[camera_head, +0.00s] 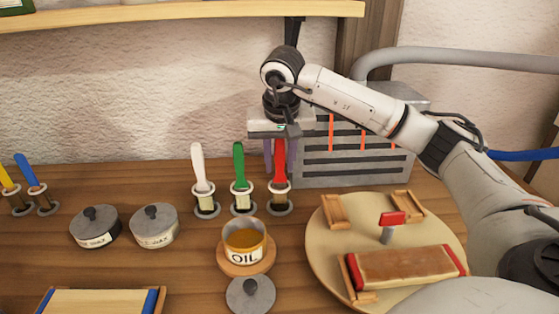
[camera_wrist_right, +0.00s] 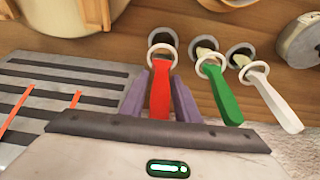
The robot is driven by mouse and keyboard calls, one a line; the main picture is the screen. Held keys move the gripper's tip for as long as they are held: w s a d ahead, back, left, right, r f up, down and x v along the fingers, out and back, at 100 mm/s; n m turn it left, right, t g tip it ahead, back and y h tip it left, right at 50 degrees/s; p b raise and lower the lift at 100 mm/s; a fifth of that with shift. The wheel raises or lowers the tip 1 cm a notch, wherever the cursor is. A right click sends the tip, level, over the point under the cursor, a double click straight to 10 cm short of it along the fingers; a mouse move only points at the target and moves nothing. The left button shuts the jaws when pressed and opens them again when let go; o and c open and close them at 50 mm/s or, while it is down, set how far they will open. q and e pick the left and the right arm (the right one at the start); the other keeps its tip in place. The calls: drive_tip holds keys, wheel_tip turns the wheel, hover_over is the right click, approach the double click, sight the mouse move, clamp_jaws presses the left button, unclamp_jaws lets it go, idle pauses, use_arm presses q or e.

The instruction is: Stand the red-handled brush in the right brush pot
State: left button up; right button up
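The red-handled brush (camera_head: 279,165) stands upright in the right brush pot (camera_head: 279,199), the rightmost of the row of three. My right gripper (camera_head: 280,150) is above that pot, pointing down, with its purple fingers on both sides of the red handle. In the right wrist view the red handle (camera_wrist_right: 160,98) lies close between the fingers (camera_wrist_right: 160,85) and they look shut on it. Its lower end passes inside the pot's white rim (camera_wrist_right: 163,53); the bristles are hidden. My left gripper is not in view.
A green-handled brush (camera_head: 239,165) and a white-handled brush (camera_head: 198,168) stand in pots to the left. A grey slatted box (camera_head: 350,170) is close behind on the right. The oil pot (camera_head: 244,243) and a round board (camera_head: 320,250) are in front.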

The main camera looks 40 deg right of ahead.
drive_tip(key=shift+o, duration=1.3)
drive_tip(key=v, duration=0.9)
drive_tip(key=shift+w+d+r+p, duration=0.1)
drive_tip(key=shift+r+p, duration=0.05)
drive_tip(key=shift+p, duration=0.25)
drive_tip(key=shift+s+r, duration=0.2)
drive_tip(key=shift+r, duration=0.35)
